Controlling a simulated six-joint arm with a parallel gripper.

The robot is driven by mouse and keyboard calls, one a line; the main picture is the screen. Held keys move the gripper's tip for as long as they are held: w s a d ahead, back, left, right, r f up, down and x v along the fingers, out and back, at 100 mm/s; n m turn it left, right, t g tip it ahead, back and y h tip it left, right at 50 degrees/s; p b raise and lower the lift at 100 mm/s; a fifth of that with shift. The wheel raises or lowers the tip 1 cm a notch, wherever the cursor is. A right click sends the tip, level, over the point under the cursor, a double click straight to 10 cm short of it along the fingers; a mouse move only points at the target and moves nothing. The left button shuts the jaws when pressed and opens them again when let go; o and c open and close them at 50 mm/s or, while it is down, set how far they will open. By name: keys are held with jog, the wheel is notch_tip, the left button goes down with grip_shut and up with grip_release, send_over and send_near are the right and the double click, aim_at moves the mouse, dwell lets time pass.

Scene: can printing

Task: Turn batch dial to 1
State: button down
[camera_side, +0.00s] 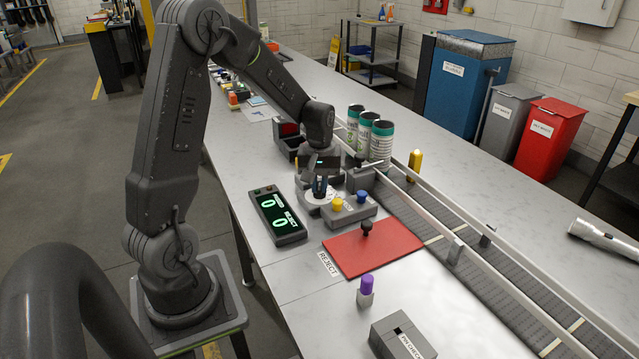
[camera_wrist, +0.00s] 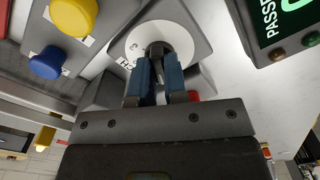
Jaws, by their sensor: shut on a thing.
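The batch dial is a white disc with a dark knob in its middle, on a grey housing. In the wrist view the disc (camera_wrist: 184,40) shows a printed number and part of a label, and the knob (camera_wrist: 158,47) sits between my blue-padded fingertips. My gripper (camera_wrist: 158,75) is shut on the knob from above. In the side view my gripper (camera_side: 320,186) is down at the dial (camera_side: 311,205), and my wrist hides part of the disc. I cannot tell which number the dial points to.
A yellow button (camera_side: 337,204) and a blue button (camera_side: 362,196) stand close beside the dial. A display (camera_side: 279,217) with green zeros lies to the left. A red mat (camera_side: 388,251) with a black stamp (camera_side: 367,228) is in front. Several cans (camera_side: 381,141) stand behind, by the conveyor (camera_side: 470,250).

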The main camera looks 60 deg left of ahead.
aim_at(320, 186)
jog(key=shift+m, duration=0.3)
jog(key=m, duration=0.3)
jog(key=shift+m, duration=2.1)
jog(key=c, duration=1.2)
grip_release()
jog(key=shift+o, duration=0.2)
jog(key=shift+r, duration=0.1)
notch_tip(320, 186, up, 14)
